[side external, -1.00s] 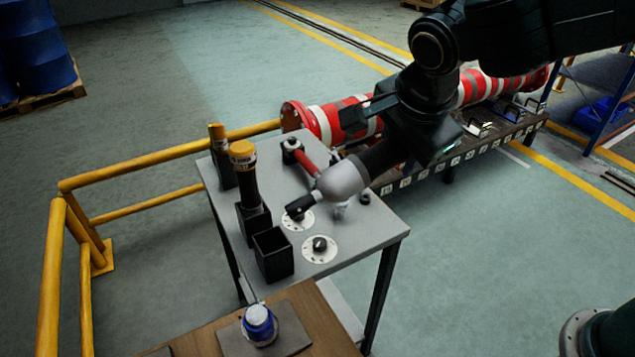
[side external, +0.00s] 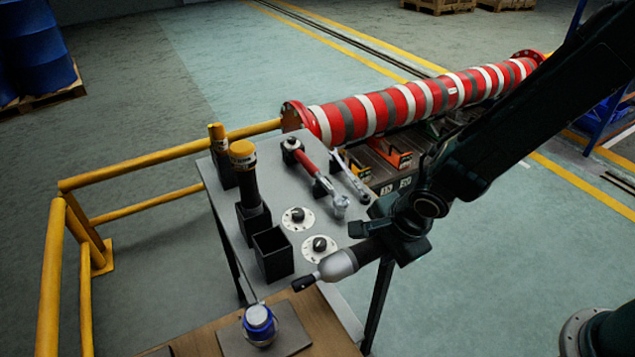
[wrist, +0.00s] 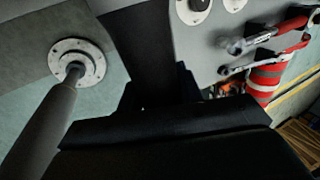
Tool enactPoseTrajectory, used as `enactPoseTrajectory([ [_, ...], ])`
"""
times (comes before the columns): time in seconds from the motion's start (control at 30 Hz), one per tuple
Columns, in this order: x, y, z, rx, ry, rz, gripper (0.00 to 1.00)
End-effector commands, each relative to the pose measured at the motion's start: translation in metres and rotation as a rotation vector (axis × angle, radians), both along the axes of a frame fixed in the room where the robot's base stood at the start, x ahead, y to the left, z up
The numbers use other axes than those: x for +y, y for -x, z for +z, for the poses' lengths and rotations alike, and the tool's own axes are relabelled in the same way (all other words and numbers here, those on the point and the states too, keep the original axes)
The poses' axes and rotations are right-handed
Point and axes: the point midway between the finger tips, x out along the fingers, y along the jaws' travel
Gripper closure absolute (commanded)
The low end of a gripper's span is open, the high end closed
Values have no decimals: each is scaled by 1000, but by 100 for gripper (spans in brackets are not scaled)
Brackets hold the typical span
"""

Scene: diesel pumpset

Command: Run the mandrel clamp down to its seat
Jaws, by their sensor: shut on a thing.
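My gripper (side external: 372,238) is shut on a tool (side external: 338,265) with a black grip, rounded grey body and short black tip. The tool lies tilted in the air, its tip pointing left and down, near the front edge of the grey table. A blue piece with a white top (side external: 259,322) stands on a square grey plate (side external: 292,337) on the wooden bench, left of and below the tool tip. I cannot tell which part is the mandrel clamp. In the wrist view, dark shapes hide the tool's tip and the work.
The grey table (side external: 270,190) carries a red-handled wrench (side external: 308,163), a spanner (side external: 350,175), two dials (side external: 319,245), an open black holder (side external: 273,253) and yellow-capped cylinders (side external: 243,155) in black holders. A red-and-white striped pipe (side external: 420,98) lies behind. Yellow rails (side external: 150,160) stand left.

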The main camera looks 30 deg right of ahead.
Motion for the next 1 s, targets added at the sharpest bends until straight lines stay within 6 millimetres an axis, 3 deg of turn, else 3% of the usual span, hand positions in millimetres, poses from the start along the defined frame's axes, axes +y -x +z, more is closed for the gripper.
enactPoseTrajectory([
  [0.6,0,-1,-6,-1,-13,-3,100],
  [1.0,18,0,-7,-2,-12,-1,100],
])
